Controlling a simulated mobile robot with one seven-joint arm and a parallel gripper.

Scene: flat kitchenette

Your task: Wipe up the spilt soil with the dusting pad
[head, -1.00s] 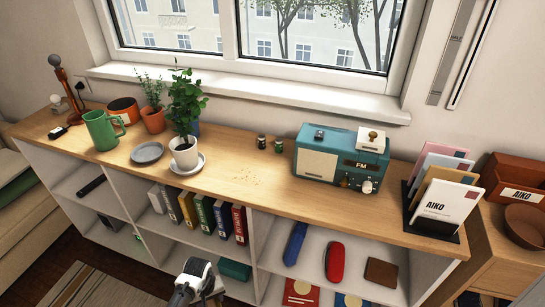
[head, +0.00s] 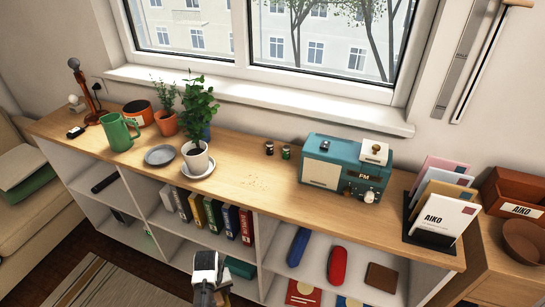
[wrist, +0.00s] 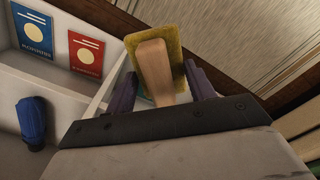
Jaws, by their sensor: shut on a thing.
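The spilt soil (head: 256,183) is a faint scatter of brown crumbs on the wooden top (head: 290,200), between the potted plant and the radio. My gripper (wrist: 160,85) is shut on the wooden handle of the dusting pad (wrist: 178,42), which has a yellow-brown, fuzzy edge. In the head view my gripper (head: 208,280) is low at the bottom, in front of the shelves and below the top, away from the soil. The pad is not clearly seen there.
The white plant pot (head: 196,160) on its saucer (head: 197,174) stands left of the soil. A teal radio (head: 346,170) stands right of it, with two small jars (head: 285,152) behind. A grey plate (head: 160,156) and green jug (head: 118,132) are further left. The front middle top is clear.

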